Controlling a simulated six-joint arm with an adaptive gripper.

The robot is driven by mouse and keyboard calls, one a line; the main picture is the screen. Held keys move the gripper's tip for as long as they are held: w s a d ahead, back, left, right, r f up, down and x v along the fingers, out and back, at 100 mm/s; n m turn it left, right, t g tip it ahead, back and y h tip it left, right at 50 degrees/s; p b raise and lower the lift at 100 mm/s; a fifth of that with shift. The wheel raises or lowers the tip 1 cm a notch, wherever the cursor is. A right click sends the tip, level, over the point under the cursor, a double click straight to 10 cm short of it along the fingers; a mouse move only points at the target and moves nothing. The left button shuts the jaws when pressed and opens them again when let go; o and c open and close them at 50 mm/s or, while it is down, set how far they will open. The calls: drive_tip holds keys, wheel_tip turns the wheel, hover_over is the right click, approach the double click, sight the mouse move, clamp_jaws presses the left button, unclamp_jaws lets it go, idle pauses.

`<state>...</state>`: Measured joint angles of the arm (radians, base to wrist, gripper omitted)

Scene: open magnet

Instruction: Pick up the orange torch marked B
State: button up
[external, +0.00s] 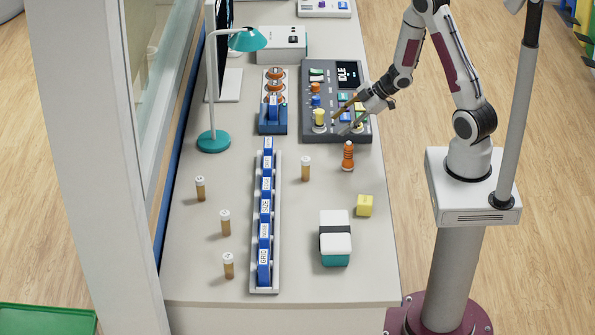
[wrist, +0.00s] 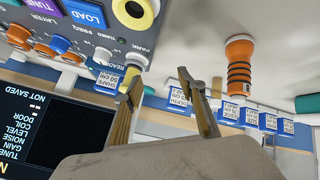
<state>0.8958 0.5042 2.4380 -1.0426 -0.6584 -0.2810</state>
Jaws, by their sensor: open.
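An orange torch with dark bands (external: 348,157) stands upright on the bench just in front of the control panel. It also shows in the wrist view (wrist: 239,68), right of the fingers.
The control panel (external: 311,75) has raised knobs close under my gripper. A rack of blue labelled blocks (external: 266,215), small bottles (external: 305,168), a yellow cube (external: 365,205) and a white-and-teal box (external: 335,241) stand on the bench. A teal lamp (external: 213,141) is at the left.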

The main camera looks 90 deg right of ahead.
sight(348, 156)
drive_tip(key=s+f+y, duration=0.1)
drive_tip(key=a+f+t+y, duration=0.1)
drive_tip(key=f, duration=0.1)
drive_tip(key=s+a+f+t, duration=0.1)
drive_tip(key=shift+s+a+f+y, duration=0.2)
drive_tip(key=shift+s+f+y, duration=0.15)
drive_tip(key=shift+f+y, duration=0.05)
drive_tip(key=shift+s+a+f+t+y, duration=0.25)
drive_tip(key=shift+s+a+t+y, duration=0.05)
drive_tip(key=shift+s+a+t, duration=0.2)
drive_tip(key=s+a+t, duration=0.1)
drive_tip(key=s+a+m+t+y, duration=0.1)
drive_tip(key=shift+s+a+y, duration=0.15)
drive_tip(key=shift+a+y, duration=0.15)
drive_tip(key=shift+a, duration=0.05)
drive_tip(key=shift+s+a+r+t+y, duration=0.15)
drive_tip(key=shift+s+a+t+y, duration=0.05)
drive_tip(key=shift+s+a+t, duration=0.3)
drive_tip(key=shift+s+a+r+t+y, duration=0.15)
drive_tip(key=shift+s+a+t+y, duration=0.05)
drive_tip(key=shift+s+a+t, duration=0.25)
drive_tip(key=shift+s+a+r+m+t, duration=0.5)
drive_tip(key=shift+s+a+r+t, duration=0.05)
drive_tip(key=shift+s+a+t, duration=0.2)
drive_tip(key=shift+w, duration=0.2)
drive_tip(key=shift+x, duration=1.15)
drive_tip(key=shift+w, duration=0.1)
